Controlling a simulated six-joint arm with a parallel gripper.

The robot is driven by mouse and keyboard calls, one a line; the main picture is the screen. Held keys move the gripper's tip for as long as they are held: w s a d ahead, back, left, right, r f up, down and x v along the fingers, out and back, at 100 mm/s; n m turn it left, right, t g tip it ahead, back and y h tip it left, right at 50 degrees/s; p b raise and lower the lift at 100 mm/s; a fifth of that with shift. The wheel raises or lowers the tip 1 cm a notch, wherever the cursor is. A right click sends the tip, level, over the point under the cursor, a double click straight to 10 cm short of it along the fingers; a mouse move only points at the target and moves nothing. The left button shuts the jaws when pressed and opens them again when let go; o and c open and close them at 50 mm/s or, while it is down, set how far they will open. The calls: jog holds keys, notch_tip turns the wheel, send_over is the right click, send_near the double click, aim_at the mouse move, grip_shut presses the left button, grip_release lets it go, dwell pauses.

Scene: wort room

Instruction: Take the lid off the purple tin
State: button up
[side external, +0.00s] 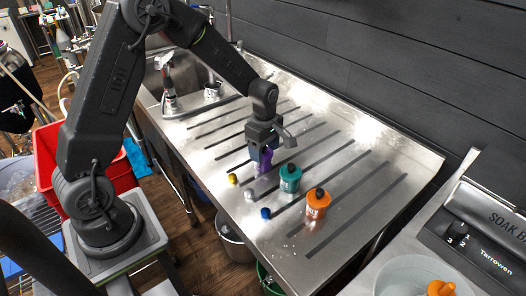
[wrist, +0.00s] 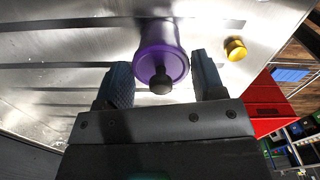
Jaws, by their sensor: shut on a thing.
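The purple tin (side external: 264,167) stands on the steel drainboard, partly hidden under my gripper (side external: 262,154). In the wrist view the tin's purple body (wrist: 158,33) runs up behind its round purple lid (wrist: 146,68), which has a dark knob (wrist: 160,83). My gripper, also in the wrist view (wrist: 163,76), has one finger on each side of the lid and is shut on it. The lid appears to be on the tin; I cannot make out any gap between them.
A teal tin (side external: 290,180) and an orange tin (side external: 317,205) stand to the right on the ribbed drainboard (side external: 370,165). Small yellow (side external: 233,179), white (side external: 250,195) and blue (side external: 266,213) pieces lie near its front edge. The drainboard behind is clear.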

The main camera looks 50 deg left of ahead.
jog(key=shift+c, duration=0.7)
